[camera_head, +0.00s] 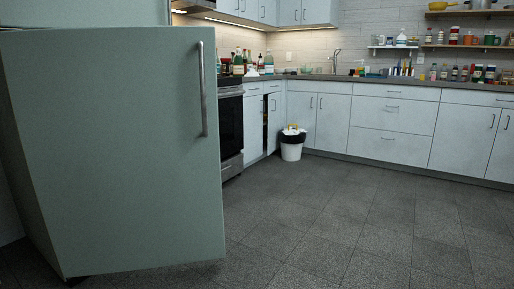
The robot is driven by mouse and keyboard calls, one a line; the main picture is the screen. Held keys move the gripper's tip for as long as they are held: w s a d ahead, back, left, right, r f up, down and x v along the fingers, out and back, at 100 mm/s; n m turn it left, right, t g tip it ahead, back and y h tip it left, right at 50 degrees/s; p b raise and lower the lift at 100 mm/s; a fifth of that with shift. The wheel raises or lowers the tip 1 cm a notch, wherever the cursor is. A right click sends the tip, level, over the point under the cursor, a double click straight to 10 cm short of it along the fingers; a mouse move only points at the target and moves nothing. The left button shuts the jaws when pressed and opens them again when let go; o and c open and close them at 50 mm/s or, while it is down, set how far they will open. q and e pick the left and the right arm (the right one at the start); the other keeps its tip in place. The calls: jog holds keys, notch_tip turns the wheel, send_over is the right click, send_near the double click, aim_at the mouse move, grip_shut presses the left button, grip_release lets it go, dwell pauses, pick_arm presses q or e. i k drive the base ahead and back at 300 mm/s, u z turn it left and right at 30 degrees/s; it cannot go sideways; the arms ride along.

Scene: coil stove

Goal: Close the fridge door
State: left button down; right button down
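The fridge door (120,150) is a large pale green panel that fills the left of the head view. It stands open, swung out toward me from the fridge body (90,12), which shows behind and above it. A vertical metal handle (203,90) runs along the right part of the door's face. The inside of the fridge is hidden behind the door. Neither of my grippers shows in this view.
Dark tiled floor (330,225) is clear to the right of the door. A white bin (291,148) stands by the cabinets (330,122). An oven (230,125) is just behind the door's right edge. Bottles and jars line the counter and shelves.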

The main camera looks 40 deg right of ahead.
aim_at(118, 127)
jog(key=z, duration=1.7)
jog(key=i, duration=1.35)
jog(key=u, duration=0.6)
jog(key=i, duration=0.85)
jog(key=u, duration=0.7)
